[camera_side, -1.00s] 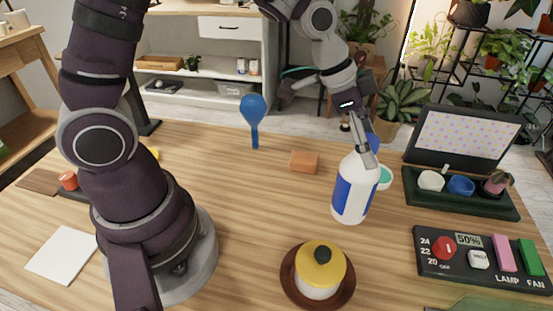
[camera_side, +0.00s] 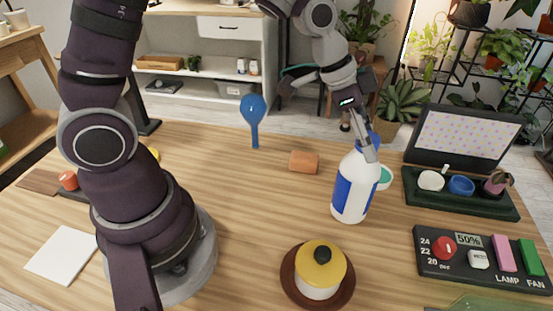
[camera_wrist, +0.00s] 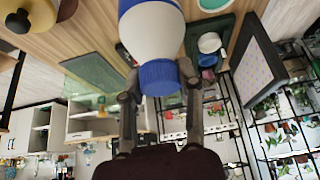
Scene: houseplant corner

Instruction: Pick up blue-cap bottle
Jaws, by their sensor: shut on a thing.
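The blue-cap bottle (camera_side: 355,187) is white with a blue label and stands on the wooden table, right of centre in the side view. My gripper (camera_side: 369,142) reaches down to its top from behind. In the wrist view the bottle's white shoulder (camera_wrist: 152,35) and ribbed blue cap (camera_wrist: 159,77) show between the two fingers of my gripper (camera_wrist: 160,85). The fingers are shut on the bottle around its cap and neck. In the side view the fingers partly hide the cap. The bottle looks upright, and its base appears to be on the table.
A yellow-lidded pot (camera_side: 320,267) sits on a brown saucer in front of the bottle. An orange-brown block (camera_side: 304,162) and a teal-topped item (camera_side: 384,177) are near it. A dark green tray (camera_side: 462,200) and control panel (camera_side: 480,262) are at right. Open table lies left of the bottle.

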